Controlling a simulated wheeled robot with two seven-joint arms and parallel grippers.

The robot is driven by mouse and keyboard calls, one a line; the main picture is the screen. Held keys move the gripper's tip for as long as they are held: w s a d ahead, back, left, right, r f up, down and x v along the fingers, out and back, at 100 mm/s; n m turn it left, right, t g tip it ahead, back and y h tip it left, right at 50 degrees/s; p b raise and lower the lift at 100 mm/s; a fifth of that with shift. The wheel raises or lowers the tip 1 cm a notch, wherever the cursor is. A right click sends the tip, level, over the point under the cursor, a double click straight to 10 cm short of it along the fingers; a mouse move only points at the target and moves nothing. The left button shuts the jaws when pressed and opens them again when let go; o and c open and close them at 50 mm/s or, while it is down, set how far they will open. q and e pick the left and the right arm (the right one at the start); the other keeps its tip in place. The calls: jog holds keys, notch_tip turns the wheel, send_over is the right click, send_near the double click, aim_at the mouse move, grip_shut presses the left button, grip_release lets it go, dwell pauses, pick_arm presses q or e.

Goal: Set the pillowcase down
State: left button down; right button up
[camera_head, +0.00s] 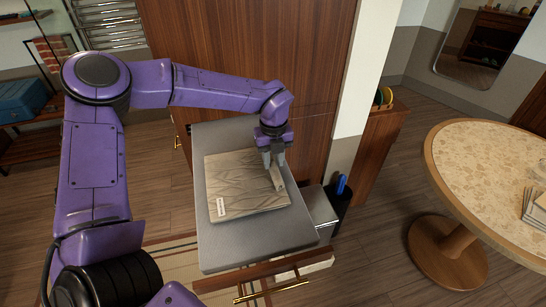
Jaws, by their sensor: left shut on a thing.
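The pillowcase (240,183) looks like a flat, folded grey-beige cloth with a wavy pattern and a small white label at its lower left. It lies over, or just above, a grey flat surface (260,239); I cannot tell whether it touches all over. My left gripper (274,172) points down at the pillowcase's right side and is shut on its edge. The fingertips partly hide the cloth there. My right gripper is not in view.
A round table (468,150) with a stack of folded items (537,212) stands at the right. A dark bin with a blue item (341,186) stands right of the grey surface. A wooden cabinet (250,50) rises behind. An open-looking drawer front (270,273) is below.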

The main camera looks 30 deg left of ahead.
pick_arm(q)
jog(key=shift+w+f, duration=0.1)
jog(key=shift+w, duration=0.1)
jog(key=c, duration=1.2)
grip_release()
jog(key=shift+w+f, duration=0.1)
jog(key=shift+f, duration=0.1)
jog(key=shift+c, duration=0.2)
jog(key=o, duration=0.4)
jog(key=shift+o, duration=0.2)
jog(key=shift+s+r, duration=0.2)
notch_tip(320, 180, up, 12)
jog(key=b, duration=0.2)
jog(key=shift+w+r, duration=0.1)
